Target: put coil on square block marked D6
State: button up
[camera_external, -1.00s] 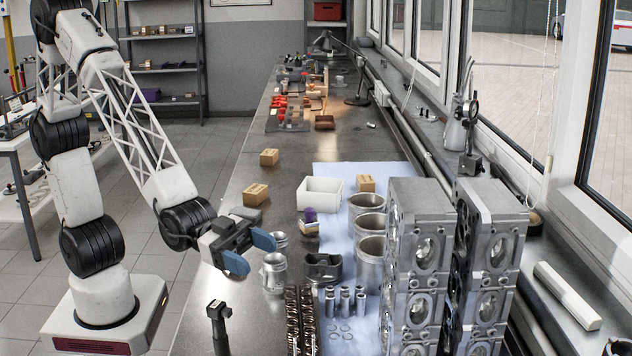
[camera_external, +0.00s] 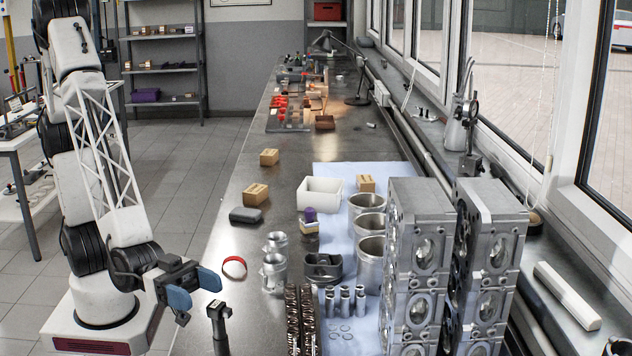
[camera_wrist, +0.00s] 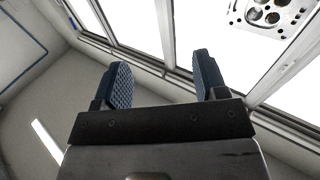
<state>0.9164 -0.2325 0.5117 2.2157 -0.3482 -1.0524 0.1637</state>
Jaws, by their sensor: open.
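My gripper (camera_external: 194,288) is open and empty, near the bench's left edge at the lower left in the external view. Its two blue fingers also show spread apart in the wrist view (camera_wrist: 162,75), with nothing between them. An upright black part with a plug-like head (camera_external: 218,325), which may be the coil, stands at the front left of the bench, right of and below my gripper. Wooden blocks lie farther back: one at the left (camera_external: 256,194), one behind it (camera_external: 269,157) and one by the white tray (camera_external: 366,183). I cannot read D6 on any.
A red ring (camera_external: 234,267) and a dark grey case (camera_external: 246,215) lie on the bench. Metal cylinders (camera_external: 273,272), a piston (camera_external: 323,267) and tall engine blocks (camera_external: 417,250) fill the right. A purple-topped item (camera_external: 309,222) stands mid-bench. The white tray (camera_external: 318,193) is behind it.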

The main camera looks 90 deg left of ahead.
jog(key=s+a+f+n+y, duration=0.2)
jog(key=s+a+f, duration=0.3)
jog(key=f, duration=0.1)
jog(key=y, duration=0.2)
send_near(210, 305)
jog(key=w, duration=0.1)
jog(key=w+f, duration=0.1)
jog(key=w, duration=0.1)
jog(key=shift+d+f+t, duration=0.2)
jog(key=shift+d+t, duration=0.1)
jog(key=shift+t, duration=0.1)
jog(key=shift+x, duration=1.3)
jog(key=shift+w, duration=0.15)
jog(key=shift+x, duration=2.5)
